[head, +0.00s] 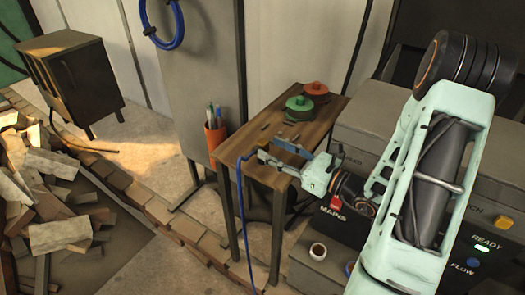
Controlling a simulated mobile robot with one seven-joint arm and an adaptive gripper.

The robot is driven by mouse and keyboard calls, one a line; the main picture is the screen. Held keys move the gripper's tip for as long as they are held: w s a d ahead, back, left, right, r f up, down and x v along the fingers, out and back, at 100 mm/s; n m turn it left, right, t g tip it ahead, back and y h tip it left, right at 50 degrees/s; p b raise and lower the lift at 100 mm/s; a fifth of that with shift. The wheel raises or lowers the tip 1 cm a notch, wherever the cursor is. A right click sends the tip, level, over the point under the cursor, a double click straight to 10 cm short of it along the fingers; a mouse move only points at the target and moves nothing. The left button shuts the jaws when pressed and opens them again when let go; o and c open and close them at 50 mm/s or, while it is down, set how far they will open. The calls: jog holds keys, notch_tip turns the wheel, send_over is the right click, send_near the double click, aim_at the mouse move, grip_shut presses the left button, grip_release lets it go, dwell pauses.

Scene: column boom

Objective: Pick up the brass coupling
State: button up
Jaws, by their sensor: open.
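A small yellow, brass-looking piece (247,156) sits at the front left edge of the small wooden table, at the upper end of a blue hose (243,205). It looks like the brass coupling, but it is too small to be sure. My gripper (268,150) is open above the tabletop, with its fingers pointing left toward this piece. The piece is just left of the nearer fingertip. I cannot tell whether they touch. Nothing shows between the fingers.
The wooden table (318,116) carries a green reel (299,103), an orange-red reel (315,88) and small bits. An orange pen cup (215,135) is beside its left edge. Grey equipment marked MAINS (334,212) is at right. Bricks and rubble (60,200) lie at left.

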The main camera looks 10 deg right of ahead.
aim_at(267, 146)
jog(key=x, duration=0.4)
jog(key=shift+a+r, duration=0.1)
jog(key=shift+a, duration=0.05)
jog(key=shift+c, duration=0.5)
grip_shut()
